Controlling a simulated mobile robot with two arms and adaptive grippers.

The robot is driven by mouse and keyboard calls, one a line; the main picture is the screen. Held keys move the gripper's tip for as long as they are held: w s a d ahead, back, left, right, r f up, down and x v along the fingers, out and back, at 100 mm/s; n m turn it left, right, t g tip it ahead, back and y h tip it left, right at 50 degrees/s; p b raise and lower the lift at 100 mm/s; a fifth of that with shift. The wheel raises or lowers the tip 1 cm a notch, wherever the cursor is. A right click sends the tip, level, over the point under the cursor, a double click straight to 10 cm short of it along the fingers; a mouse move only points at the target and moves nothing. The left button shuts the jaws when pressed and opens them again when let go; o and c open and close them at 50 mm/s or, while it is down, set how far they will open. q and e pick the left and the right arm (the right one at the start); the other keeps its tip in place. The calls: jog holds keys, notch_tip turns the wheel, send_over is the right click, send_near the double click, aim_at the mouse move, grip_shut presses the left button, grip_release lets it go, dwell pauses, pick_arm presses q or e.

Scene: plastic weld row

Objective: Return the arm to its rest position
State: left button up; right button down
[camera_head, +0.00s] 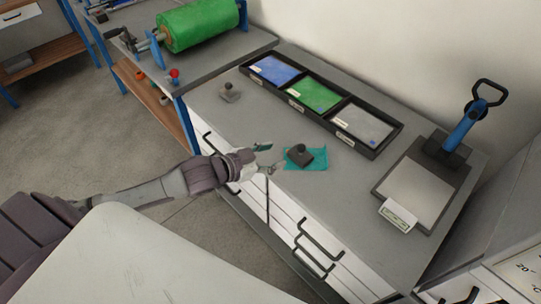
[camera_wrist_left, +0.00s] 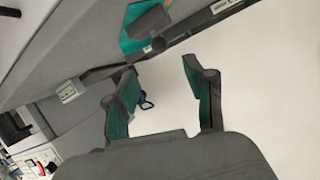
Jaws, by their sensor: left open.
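My left arm (camera_head: 150,190) reaches in from the left in the head view. My left gripper (camera_head: 268,158) is open and empty, at the front edge of the grey worktop (camera_head: 215,108). Just right of it, a dark weight with a knob (camera_head: 299,155) sits on a teal sheet (camera_head: 318,161); the gripper is apart from both. In the left wrist view the two fingers (camera_wrist_left: 161,95) stand apart with nothing between them, and the teal sheet (camera_wrist_left: 130,42) with the dark weight (camera_wrist_left: 148,22) shows beyond them. My right gripper is not in view.
A black tray (camera_head: 389,146) holds blue, green and clear sheets in three compartments at the back. A press with a blue lever (camera_head: 463,130) stands right. A green roll (camera_head: 199,22) is on another bench. Drawer handles (camera_head: 320,238) project from the front.

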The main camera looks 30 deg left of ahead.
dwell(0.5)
pick_arm(q)
jog(key=s+d+f+n+g+y, duration=0.1)
jog(key=s+f+n+g+y, duration=0.15)
jog(key=s, duration=0.55)
jog(key=s+f+n+g+y, duration=0.1)
jog(key=s+n+g+y, duration=0.15)
jog(key=s, duration=0.55)
jog(key=s+d+f+n+g+y, duration=0.1)
jog(key=s+f+g, duration=0.1)
jog(key=s+g, duration=0.35)
notch_tip(320, 180, down, 26)
jog(key=s, duration=0.3)
jog(key=s+a+f, duration=0.3)
jog(key=s+f, duration=1.3)
jog(key=shift+s+a+f+m+g, duration=0.15)
jog(key=shift+s+a+m+g, duration=0.1)
jog(key=shift+m+g, duration=0.1)
